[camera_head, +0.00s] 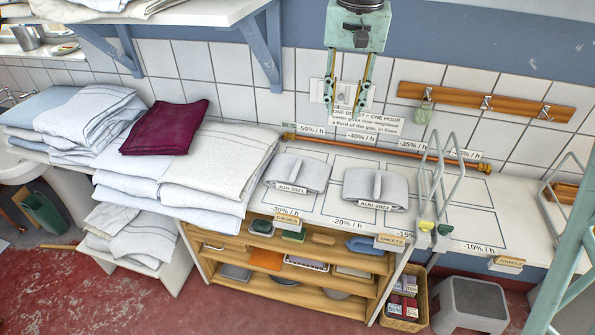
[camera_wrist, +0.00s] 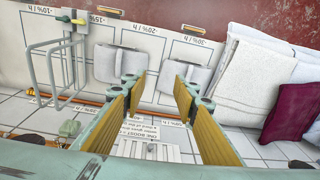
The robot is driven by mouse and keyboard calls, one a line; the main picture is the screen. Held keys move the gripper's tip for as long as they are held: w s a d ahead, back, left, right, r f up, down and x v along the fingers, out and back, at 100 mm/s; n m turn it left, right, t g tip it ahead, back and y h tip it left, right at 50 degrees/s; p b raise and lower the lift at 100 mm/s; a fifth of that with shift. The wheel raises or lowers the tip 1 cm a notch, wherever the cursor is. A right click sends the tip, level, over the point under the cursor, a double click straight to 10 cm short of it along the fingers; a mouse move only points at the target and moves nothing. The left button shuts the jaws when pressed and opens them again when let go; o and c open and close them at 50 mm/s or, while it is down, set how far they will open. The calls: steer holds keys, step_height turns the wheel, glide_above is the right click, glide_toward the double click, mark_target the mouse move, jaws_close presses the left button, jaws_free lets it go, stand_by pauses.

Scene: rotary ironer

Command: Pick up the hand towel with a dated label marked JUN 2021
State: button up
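The grey folded hand towel with the JUN 2021 label (camera_head: 312,174) lies on the white marked counter in the head view, just right of the big towel stack. A similar grey towel labelled AUG 2023 (camera_head: 390,187) lies to its right. Each has an upright band or loop on top. In the wrist view, the JUN 2021 towel (camera_wrist: 197,74) is the right one of the two and is partly hidden by a finger; its label is not readable there. My gripper (camera_head: 343,108) is open and empty, above and behind the towels by the tiled wall. Its yellow-padded fingers (camera_wrist: 153,90) stand wide apart.
A large stack of pale towels (camera_head: 220,165) with a burgundy cloth (camera_head: 166,128) stands left of the JUN 2021 towel. A wire rack (camera_head: 437,185) rises right of the AUG 2023 towel. A copper pipe (camera_head: 390,153) and hook rail (camera_head: 486,102) run along the wall.

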steer(key=w+a+f+p, duration=0.1)
steer(key=w+a+f, duration=0.4)
steer(key=w+f, duration=0.25)
steer(key=g+p, duration=0.1)
steer(key=p, duration=0.1)
glide_above(297, 163)
step_height(297, 163, down, 11)
steer(key=shift+s+d+m, duration=0.15)
steer(key=shift+m, duration=0.25)
steer(key=shift+f, duration=0.2)
steer(key=shift+f, duration=4.2)
steer(key=shift+f, duration=0.1)
steer(key=shift+f, duration=2.5)
jaws_close()
